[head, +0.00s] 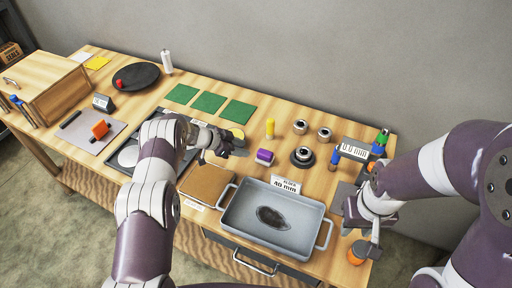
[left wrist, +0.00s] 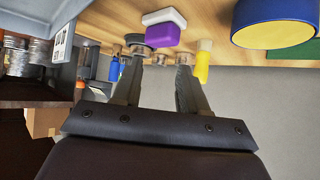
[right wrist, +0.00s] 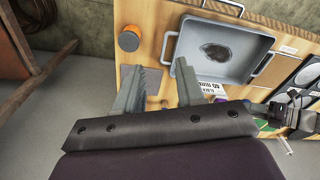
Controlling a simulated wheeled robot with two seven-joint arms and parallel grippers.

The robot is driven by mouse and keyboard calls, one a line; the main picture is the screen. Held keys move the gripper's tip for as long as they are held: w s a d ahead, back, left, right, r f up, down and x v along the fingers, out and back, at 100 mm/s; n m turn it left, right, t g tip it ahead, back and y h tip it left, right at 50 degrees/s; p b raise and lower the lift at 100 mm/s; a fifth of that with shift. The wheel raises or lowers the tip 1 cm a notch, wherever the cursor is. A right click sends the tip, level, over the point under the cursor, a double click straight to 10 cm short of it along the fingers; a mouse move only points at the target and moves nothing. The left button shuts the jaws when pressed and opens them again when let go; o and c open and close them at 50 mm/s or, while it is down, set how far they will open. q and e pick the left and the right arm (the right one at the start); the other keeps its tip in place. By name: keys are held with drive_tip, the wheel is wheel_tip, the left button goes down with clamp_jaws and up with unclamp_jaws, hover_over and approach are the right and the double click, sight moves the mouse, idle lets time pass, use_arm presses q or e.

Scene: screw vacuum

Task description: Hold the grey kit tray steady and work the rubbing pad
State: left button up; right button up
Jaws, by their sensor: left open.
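The grey kit tray (head: 240,222) lies near the table's front edge, with a dark oval patch (head: 272,217) on its floor; it also shows in the right wrist view (right wrist: 195,62). The rubbing pad, a purple block with a white layer (head: 264,158), sits on the table behind the tray. My left gripper (head: 232,143) is open and empty, left of the pad; the pad shows beyond its fingertips in the left wrist view (left wrist: 165,34). My right gripper (right wrist: 160,68) is open at the tray's right end, with a tray handle (right wrist: 168,48) just beyond its fingertips. Contact cannot be told.
A brown board (head: 206,184) lies left of the tray. An orange round object (head: 357,252) is by the right gripper. Green sheets (head: 209,103) lie further back.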

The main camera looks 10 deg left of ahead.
drive_tip(key=w+a+f+m, duration=0.3)
drive_tip(key=w+a+m, duration=0.2)
drive_tip(key=w, duration=0.3)
drive_tip(key=w+a+f+m, duration=0.4)
drive_tip(key=w+a+m, duration=0.1)
drive_tip(key=w+m, duration=0.2)
drive_tip(key=w+a+f+m, duration=0.4)
drive_tip(key=w+a+m, duration=0.1)
drive_tip(key=w, duration=0.5)
drive_tip(key=shift+a+m+g, duration=0.1)
drive_tip(key=shift+m+g, duration=0.2)
drive_tip(key=shift+m, duration=0.3)
drive_tip(key=shift+s+r+m, duration=0.15)
drive_tip(key=shift+m, duration=1.35)
drive_tip(key=shift+f+m, duration=0.3)
hover_over(284, 195)
drive_tip(key=f, duration=1.2)
drive_tip(key=shift+w+f, duration=0.1)
drive_tip(key=shift+w, duration=0.2)
